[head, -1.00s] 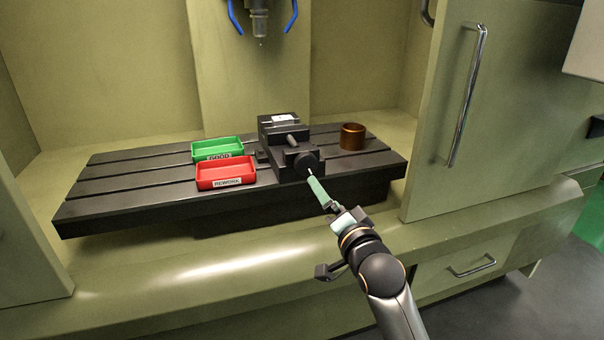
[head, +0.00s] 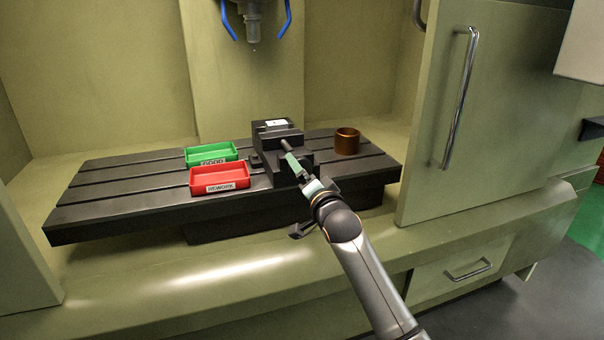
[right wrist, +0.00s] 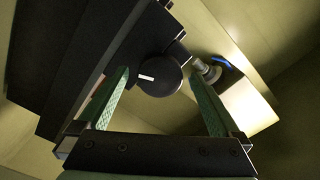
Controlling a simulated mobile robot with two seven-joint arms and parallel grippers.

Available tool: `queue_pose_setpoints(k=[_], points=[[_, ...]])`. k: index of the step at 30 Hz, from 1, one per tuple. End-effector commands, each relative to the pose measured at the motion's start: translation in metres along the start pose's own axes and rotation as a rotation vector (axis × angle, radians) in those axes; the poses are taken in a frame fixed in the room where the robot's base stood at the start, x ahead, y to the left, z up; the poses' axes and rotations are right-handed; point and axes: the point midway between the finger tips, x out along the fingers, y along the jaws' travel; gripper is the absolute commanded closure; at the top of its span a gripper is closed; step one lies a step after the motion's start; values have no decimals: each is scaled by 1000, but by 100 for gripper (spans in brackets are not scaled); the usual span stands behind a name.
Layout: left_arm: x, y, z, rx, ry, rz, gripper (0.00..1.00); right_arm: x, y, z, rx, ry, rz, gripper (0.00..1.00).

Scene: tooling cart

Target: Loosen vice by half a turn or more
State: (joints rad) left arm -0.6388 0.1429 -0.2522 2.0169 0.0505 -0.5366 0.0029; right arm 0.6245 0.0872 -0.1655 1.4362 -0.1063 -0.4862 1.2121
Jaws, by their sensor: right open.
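The black vice (head: 268,150) stands on the slotted machine table, with a small pale label or plate (head: 276,123) on its rear part. In the right wrist view its round black screw knob (right wrist: 160,76) with a white mark (right wrist: 146,77) shows between the fingertips. My right gripper (head: 303,175) is open at the front of the vice, its green fingers on either side of the knob. I cannot tell if they touch it. In the head view my gripper hides the knob. My left gripper is not in view.
A green tray labelled GOOD (head: 211,149) and a red tray labelled REWORK (head: 219,172) sit left of the vice. A copper-brown cylinder (head: 347,141) stands to its right. The spindle (head: 252,28) with blue hoses hangs above. The machine door (head: 480,120) is at right.

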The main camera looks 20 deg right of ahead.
Motion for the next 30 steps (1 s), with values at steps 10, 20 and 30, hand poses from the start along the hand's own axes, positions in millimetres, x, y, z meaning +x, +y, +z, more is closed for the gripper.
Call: queue_pose_setpoints(k=[10,20,30], points=[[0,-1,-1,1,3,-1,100,8,0,0,-1,0,0,0],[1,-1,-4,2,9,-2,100,8,0,0,-1,0,0,25],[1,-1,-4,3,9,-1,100,8,0,0,0,0,0,63]])
